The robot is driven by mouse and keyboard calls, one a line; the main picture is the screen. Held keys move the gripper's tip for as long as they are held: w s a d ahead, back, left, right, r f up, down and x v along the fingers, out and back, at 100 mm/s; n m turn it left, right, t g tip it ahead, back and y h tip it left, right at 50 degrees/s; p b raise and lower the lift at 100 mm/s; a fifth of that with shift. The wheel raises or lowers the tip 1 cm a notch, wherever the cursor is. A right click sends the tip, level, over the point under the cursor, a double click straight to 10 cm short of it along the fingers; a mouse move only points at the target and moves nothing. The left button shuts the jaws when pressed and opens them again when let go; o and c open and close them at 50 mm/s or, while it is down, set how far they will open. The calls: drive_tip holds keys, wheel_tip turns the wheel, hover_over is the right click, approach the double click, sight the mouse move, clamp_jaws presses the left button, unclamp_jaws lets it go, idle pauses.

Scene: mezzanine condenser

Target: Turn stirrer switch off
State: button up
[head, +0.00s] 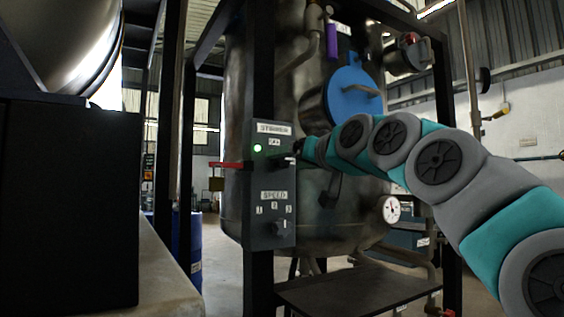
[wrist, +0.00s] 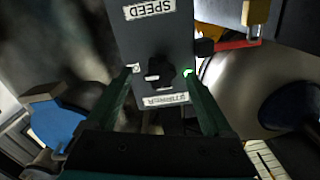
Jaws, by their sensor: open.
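A grey control panel (head: 266,185) is fixed to a dark post in front of a steel tank. Its upper part carries a stirrer label (head: 274,128), a lit green lamp (head: 258,148) and a dark stirrer switch knob. In the wrist view the panel is upside down, with the stirrer switch (wrist: 159,72) between my finger tips and the green lamp (wrist: 188,72) by the right finger. My gripper (wrist: 160,76) is open around the switch; I cannot tell whether the fingers touch it. In the head view my gripper (head: 299,149) reaches the panel from the right.
A speed label (head: 273,195) and a lower speed knob (head: 280,228) are on the same panel. A red lever with a padlock (head: 217,184) sticks out left of the panel. A blue round cover (head: 354,92) is on the tank behind my arm. A gauge (head: 390,209) sits lower right.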

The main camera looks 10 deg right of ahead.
sight(284, 161)
drive_tip(key=shift+x, duration=1.95)
drive_tip(key=shift+c, duration=0.3)
clamp_jaws()
